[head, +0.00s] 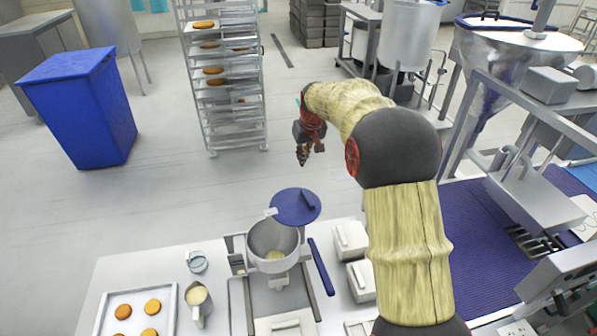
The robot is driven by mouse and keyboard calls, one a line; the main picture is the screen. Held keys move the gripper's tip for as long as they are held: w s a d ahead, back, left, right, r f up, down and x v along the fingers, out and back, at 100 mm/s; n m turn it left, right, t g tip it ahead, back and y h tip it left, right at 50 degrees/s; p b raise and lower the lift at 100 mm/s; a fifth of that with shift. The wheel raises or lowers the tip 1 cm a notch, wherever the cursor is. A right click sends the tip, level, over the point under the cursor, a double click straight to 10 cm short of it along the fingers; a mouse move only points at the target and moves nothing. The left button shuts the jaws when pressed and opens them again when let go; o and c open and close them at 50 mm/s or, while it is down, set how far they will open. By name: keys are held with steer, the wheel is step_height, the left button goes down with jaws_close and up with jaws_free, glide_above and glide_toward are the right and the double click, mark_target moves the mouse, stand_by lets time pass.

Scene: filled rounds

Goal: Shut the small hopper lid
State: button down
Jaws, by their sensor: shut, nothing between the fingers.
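The small hopper (262,241) is a round steel bowl on a stand on the white table, with some pale stuff at its bottom. Its blue round lid (290,208) is open, raised at the hopper's back right rim, with a dark blue grip bar on it. The bowl's mouth is mostly uncovered. My gripper (303,160) is shut and empty, pointing down, above and beyond the lid in the picture. It appears apart from the lid. My arm comes in from the lower right.
A steel jug (207,307) and a tray (102,326) with round buns are left of the hopper. A blue lever (321,267) and white tubs (350,240) are to its right. A rack (233,125), a blue bin (88,110) and open floor lie beyond.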

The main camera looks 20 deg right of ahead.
steer(key=f, duration=0.3)
steer(key=f+p, duration=0.1)
steer(key=f, duration=0.2)
steer(key=f+p, duration=0.1)
steer(key=f, duration=0.2)
steer(key=shift+s+f, duration=0.15)
steer(key=shift+s, duration=0.15)
steer(key=shift+s, duration=0.1)
